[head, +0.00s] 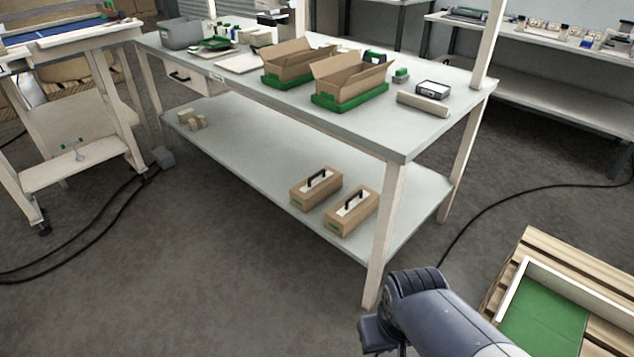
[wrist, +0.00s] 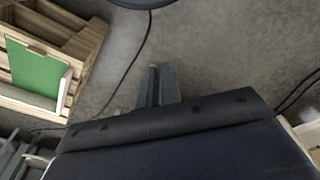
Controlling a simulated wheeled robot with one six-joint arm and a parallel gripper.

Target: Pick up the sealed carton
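Two closed brown cartons with black handles and white tops lie side by side on the lower shelf of the workbench in the head view. Two open-topped cartons (head: 292,66) (head: 347,84) sit in green trays on the benchtop. My gripper's fingers (wrist: 158,88) show in the wrist view, close together with nothing between them, over bare floor. In the head view my arm is at the lower right, away from the cartons.
The workbench (head: 220,85) has a front leg (head: 383,235) just right of the closed cartons. A pallet with a green-floored tray (head: 545,318) stands at lower right. Black cables (head: 95,235) cross the floor. A white stand (head: 80,165) is at left. Floor before the bench is mostly clear.

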